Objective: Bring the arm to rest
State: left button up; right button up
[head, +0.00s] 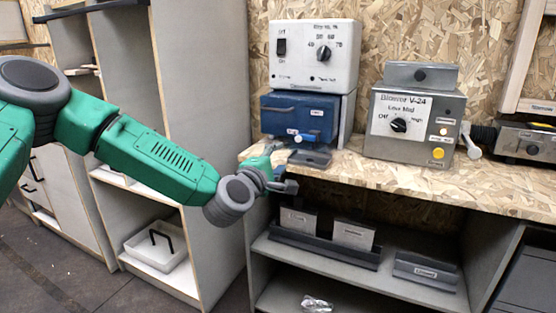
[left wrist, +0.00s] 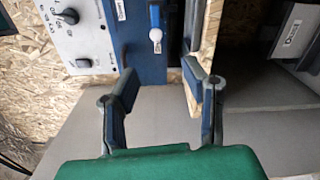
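My left arm, green with grey joints, reaches in from the left in the head view. Its gripper (head: 284,170) is at the front edge of the wooden bench top (head: 350,172), just below and in front of the blue unit (head: 300,116). In the left wrist view my left gripper (left wrist: 163,88) has its two fingers apart with nothing between them. The blue unit (left wrist: 134,35) with its white knob (left wrist: 155,34) shows beyond the fingertips in that view. The right gripper is out of view.
A white control box (head: 315,60) sits on the blue unit. A grey box marked Blower V-24 (head: 415,120) stands to its right. Shelves below hold grey bins (head: 353,234) and a labelled tray (head: 426,270). A tall grey cabinet (head: 205,120) stands behind my arm.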

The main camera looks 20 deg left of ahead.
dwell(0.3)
pick_arm(q)
jog(key=s+d+f+m+g+h+p, duration=0.2)
jog(key=s+d+f+m+g, duration=0.25)
jog(key=s+f, duration=0.45)
jog(key=s+d+f+m+g+h+p, duration=0.1)
jog(key=s+d+f+m+g+p, duration=0.25)
jog(key=s+f+m, duration=0.6)
jog(key=s+a+f+m+g+y+p, duration=0.1)
jog(key=s+a+f+m+g, duration=0.1)
jog(key=s, duration=0.7)
jog(key=s+a+f+m+g+y+p, duration=0.1)
jog(key=s+a+f+g, duration=0.3)
jog(key=s, duration=0.4)
jog(key=s+a+f+m+g+y+p, duration=0.1)
jog(key=s+a+f+m+g, duration=0.2)
jog(key=s, duration=0.6)
jog(key=shift+s+a+f+y+p, duration=0.25)
jog(key=shift+s+y+p, duration=0.05)
jog(key=shift+w, duration=0.1)
